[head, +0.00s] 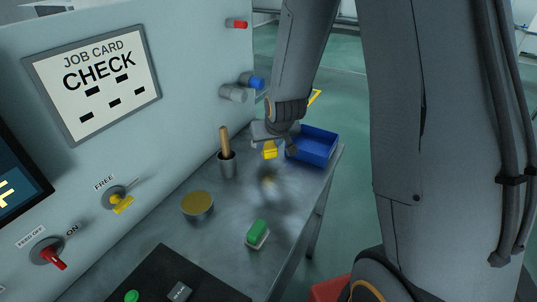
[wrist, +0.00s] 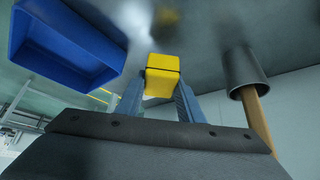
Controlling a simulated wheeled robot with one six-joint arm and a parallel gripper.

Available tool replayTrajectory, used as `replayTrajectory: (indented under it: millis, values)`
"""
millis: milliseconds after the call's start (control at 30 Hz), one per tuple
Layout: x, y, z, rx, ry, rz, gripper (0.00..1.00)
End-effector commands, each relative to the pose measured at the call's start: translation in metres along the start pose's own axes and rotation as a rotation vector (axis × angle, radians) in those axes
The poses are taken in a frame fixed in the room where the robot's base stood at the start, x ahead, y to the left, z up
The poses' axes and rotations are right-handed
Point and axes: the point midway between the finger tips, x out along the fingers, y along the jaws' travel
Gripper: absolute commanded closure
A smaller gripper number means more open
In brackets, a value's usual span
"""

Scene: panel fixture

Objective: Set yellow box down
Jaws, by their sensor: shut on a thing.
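The yellow box (head: 270,150) is held between the fingers of my gripper (head: 271,141), above the grey bench (head: 226,254). In the wrist view the yellow box (wrist: 163,73) sits between both fingertips, with a thin dark line across it. A soft shadow lies on the bench below it, so it looks raised off the surface. My gripper is left of the blue tray (head: 318,140) and right of the cup with the wooden handle. Part of the gripper is hidden by my arm in the head view.
A grey cup with a wooden handle (head: 227,163), a round tin with a tan top (head: 197,204) and a green block on a pale base (head: 257,233) stand on the bench. The panel (head: 180,133) with knobs rises at left. The bench middle is clear.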

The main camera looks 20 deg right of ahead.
Motion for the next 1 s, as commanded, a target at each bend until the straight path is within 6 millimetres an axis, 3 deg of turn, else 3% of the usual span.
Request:
replayTrajectory:
  millis: [300,767,800,867,1000]
  values:
    - [0.030,0.001,0.020,0.002,-0.002,0.001,0.90]
    - [0.036,0.002,0.023,0.002,0.000,0.001,0.90]
    - [0.035,0.002,0.023,0.002,0.000,0.001,0.59]
    - [0.035,0.002,0.022,0.002,0.000,0.001,0.49]
    - [0.035,0.002,0.022,0.002,0.000,0.001,0.47]
